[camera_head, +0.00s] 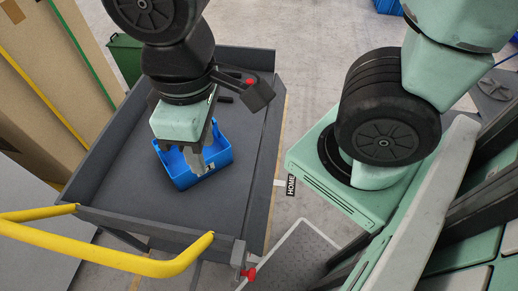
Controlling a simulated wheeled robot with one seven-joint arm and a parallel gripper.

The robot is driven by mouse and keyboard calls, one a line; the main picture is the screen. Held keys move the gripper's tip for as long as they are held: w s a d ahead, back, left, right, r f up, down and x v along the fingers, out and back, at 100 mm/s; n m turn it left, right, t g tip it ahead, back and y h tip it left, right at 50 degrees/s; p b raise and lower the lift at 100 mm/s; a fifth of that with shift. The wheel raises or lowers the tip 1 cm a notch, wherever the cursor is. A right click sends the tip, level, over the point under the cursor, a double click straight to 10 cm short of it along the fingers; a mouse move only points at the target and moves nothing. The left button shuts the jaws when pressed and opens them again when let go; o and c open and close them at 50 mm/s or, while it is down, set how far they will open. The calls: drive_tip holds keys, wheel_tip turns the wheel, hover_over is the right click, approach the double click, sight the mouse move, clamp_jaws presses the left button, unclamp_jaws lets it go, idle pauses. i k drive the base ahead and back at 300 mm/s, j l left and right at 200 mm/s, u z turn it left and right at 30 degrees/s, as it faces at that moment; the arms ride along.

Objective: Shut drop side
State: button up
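A dark grey cart (115,185) with raised walls and a yellow push handle (150,265) stands at left. The drop side (262,160) is the long grey panel along the cart's right edge. It looks folded outward and down, though its exact angle is hard to tell from above. A red-tipped latch (249,273) sits at the near right corner. My gripper (204,165) points down over the cart, at a blue bin (183,178) on the cart bed, apart from the drop side. The bin and wrist partly hide the fingers; I cannot tell whether they are open or touch the bin.
My own base and arm fill the right. Tall cardboard boxes (50,60) stand left of the cart, with a green container (125,55) behind it. A strip of grey floor (300,110) marked HOME lies between the cart and my base.

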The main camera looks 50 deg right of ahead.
sight(254, 233)
drive_tip(key=j, duration=1.1)
drive_tip(key=k+j, duration=0.1)
drive_tip(key=j, duration=1)
drive_tip(key=j+z, duration=0.2)
drive_tip(key=z, duration=0.2)
drive_tip(key=j+z, duration=0.2)
drive_tip(key=z, duration=0.15)
drive_tip(key=k+j+z, duration=0.1)
drive_tip(key=z, duration=0.3)
drive_tip(key=k+j+z, duration=0.1)
drive_tip(key=z, duration=0.3)
drive_tip(key=j+z, duration=0.1)
drive_tip(key=z, duration=0.25)
